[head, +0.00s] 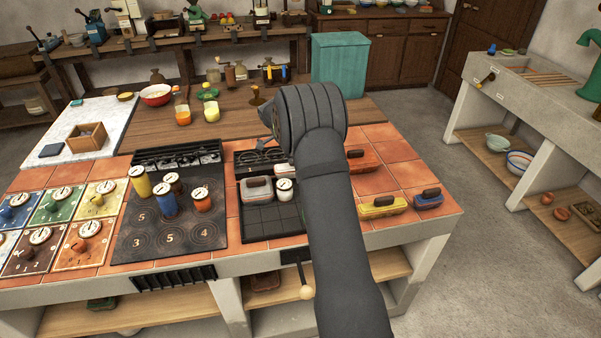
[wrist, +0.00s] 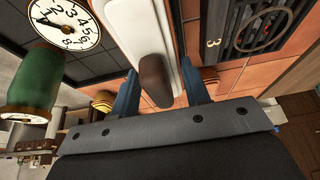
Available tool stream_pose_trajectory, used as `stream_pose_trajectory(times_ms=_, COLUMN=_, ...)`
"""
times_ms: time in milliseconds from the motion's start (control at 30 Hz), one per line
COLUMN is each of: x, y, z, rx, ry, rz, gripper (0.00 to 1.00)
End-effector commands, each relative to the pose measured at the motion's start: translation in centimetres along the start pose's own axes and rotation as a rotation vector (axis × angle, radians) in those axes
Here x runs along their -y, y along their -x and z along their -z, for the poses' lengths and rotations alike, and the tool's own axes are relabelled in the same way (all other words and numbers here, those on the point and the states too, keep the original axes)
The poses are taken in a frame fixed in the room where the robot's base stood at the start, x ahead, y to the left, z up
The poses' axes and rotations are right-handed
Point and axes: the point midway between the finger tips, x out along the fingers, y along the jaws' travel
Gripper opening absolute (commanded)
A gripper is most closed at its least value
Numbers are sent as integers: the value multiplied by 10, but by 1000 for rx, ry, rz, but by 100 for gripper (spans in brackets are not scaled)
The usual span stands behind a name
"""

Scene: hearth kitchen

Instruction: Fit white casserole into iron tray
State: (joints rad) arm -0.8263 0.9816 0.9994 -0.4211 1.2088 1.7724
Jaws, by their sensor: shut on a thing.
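The white casserole (wrist: 126,22) shows in the wrist view as a long white piece with a brown handle (wrist: 155,80). My gripper (wrist: 159,72) is shut on this handle, one finger on each side. The iron tray (head: 272,223) is a black gridded tray on the tiled counter, left of my forearm. A pale lidded dish (head: 257,189) and a small white pot with a dial (head: 285,189) stand at its back part. The tray's front cells look bare.
A hob (head: 130,243) with several dial-topped canisters lies left of the tray. Yellow (head: 380,208), blue (head: 428,203) and orange (head: 366,165) dishes stand on tiles to the right. In the wrist view a green dial-topped canister (wrist: 33,80) stands at the left.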

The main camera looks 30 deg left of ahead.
Motion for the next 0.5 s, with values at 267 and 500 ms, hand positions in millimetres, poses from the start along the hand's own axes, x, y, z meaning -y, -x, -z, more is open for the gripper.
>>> stream_pose_trajectory(times_ms=267, x=0, y=-30, z=-12, rx=-1, ry=0, rz=0, gripper=10)
stream_pose_trajectory(times_ms=500, x=0, y=-35, z=-14, rx=-1, ry=-1, rz=2, gripper=10)
